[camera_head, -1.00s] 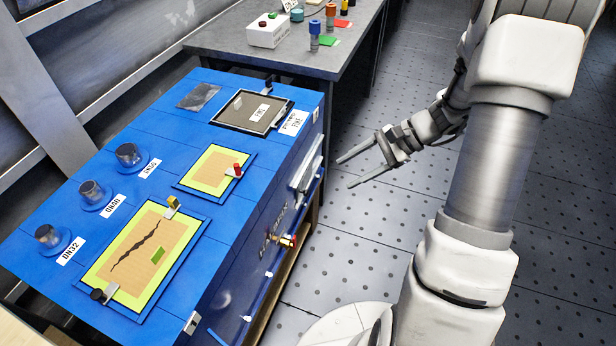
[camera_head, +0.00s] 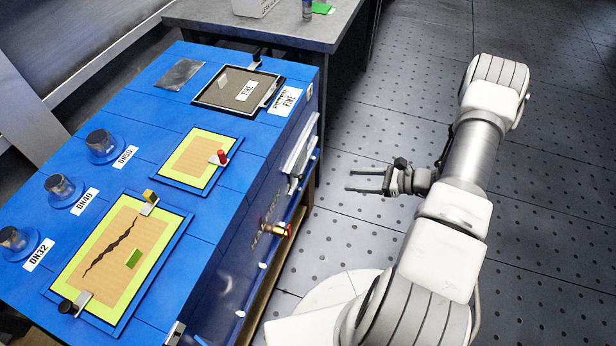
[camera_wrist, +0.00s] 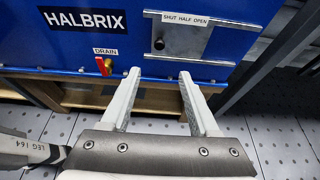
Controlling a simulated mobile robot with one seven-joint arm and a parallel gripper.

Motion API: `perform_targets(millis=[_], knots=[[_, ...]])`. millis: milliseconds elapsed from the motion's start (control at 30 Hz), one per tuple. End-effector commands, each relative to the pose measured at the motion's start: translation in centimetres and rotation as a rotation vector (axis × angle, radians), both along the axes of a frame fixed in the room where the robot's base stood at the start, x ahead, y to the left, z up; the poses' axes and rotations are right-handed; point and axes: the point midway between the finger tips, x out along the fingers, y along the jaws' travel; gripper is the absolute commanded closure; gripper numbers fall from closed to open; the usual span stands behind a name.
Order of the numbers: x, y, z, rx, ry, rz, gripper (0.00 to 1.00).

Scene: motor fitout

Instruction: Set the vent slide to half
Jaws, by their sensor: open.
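The vent slide (camera_wrist: 178,42) is a grey panel between two metal rails on the blue cabinet's front, under a label reading SHUT HALF OPEN (camera_wrist: 186,20). Its dark round knob (camera_wrist: 158,44) stands at the left, below the SHUT end of the label. In the head view the slide's rails (camera_head: 299,150) show edge-on at the cabinet's right side. My gripper (camera_head: 348,181) is open and empty, off to the right of the cabinet front. In the wrist view my gripper (camera_wrist: 159,75) points at the cabinet, its fingertips just below the slide, apart from the knob.
A red-handled drain valve (camera_wrist: 103,66) juts out left of my fingers; it also shows in the head view (camera_head: 275,229). A thin blue rail (camera_wrist: 60,72) runs along the cabinet's lower edge. A grey table (camera_head: 290,25) stands behind. The floor at right is clear.

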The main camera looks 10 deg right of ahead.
Motion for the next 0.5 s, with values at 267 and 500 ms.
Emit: perform_targets(millis=[267,500], knots=[[2.9,4.7,-2.4,0.0,0.0,0.008,0.39],[5.6,8.7,-4.4,0.0,0.0,0.008,0.39]])
